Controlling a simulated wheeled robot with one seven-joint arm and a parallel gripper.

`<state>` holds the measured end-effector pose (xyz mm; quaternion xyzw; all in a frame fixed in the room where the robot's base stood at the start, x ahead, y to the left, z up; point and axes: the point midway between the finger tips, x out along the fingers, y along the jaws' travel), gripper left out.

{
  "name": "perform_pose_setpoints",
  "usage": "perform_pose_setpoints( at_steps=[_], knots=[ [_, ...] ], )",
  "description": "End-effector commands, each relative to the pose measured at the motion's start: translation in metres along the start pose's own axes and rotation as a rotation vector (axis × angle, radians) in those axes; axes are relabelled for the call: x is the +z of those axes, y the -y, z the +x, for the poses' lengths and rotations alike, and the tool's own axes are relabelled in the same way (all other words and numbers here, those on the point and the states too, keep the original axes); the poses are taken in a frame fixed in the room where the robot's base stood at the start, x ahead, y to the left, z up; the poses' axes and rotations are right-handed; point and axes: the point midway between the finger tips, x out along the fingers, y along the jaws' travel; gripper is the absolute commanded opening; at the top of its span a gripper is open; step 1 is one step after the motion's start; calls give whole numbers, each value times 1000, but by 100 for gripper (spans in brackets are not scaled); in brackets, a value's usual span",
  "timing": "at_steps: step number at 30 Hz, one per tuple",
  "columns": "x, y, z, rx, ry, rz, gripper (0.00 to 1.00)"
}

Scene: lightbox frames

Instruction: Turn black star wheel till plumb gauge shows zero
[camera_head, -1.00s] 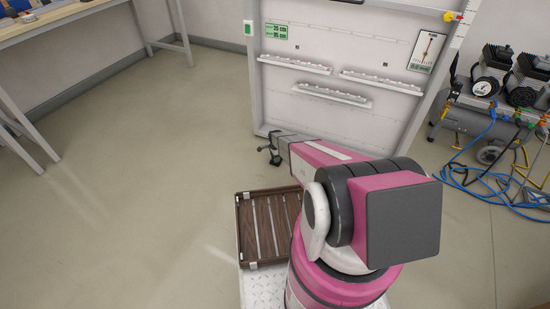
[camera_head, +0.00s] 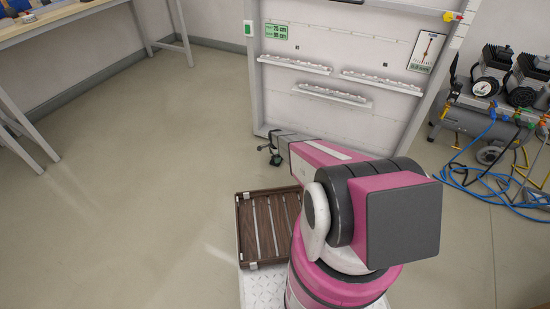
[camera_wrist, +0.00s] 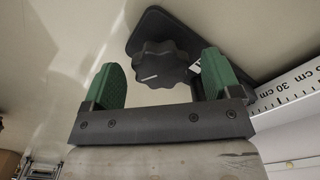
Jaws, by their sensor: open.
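The black star wheel (camera_wrist: 158,63) is a lobed knob with a white mark on its face, fixed to a dark plate. In the wrist view it sits beyond and between the two green fingers of my gripper (camera_wrist: 161,80). The fingers are wide apart, with the wheel seen between them; I cannot tell whether they touch it. In the head view, the plumb gauge (camera_head: 427,50) is a white plate with a needle at the white frame's upper right. Its small green readout is too blurred to read for sure.
The white frame (camera_head: 380,112) stands ahead with several ledges. A ruler strip (camera_wrist: 290,88) lies right of the wheel. A compressor (camera_head: 470,119) with blue hoses (camera_head: 468,180) is at the right. A brown slatted tray (camera_head: 246,228) sits beside my arm. Floor at left is clear.

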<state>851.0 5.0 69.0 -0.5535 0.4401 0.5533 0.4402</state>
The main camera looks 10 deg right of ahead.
Motion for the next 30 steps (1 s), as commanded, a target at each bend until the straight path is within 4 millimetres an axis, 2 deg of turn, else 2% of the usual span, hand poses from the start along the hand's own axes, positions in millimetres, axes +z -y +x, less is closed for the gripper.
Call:
perform_pose_setpoints(
  at_steps=[5, 12, 18, 30],
  knots=[
    [0, -1, -25, -1, 0, 0, 83],
    [0, -2, -70, -1, 0, 0, 83],
    [0, -1, -97, -1, 0, 0, 83],
    [0, 0, -101, 0, 0, 0, 83]
  ],
)
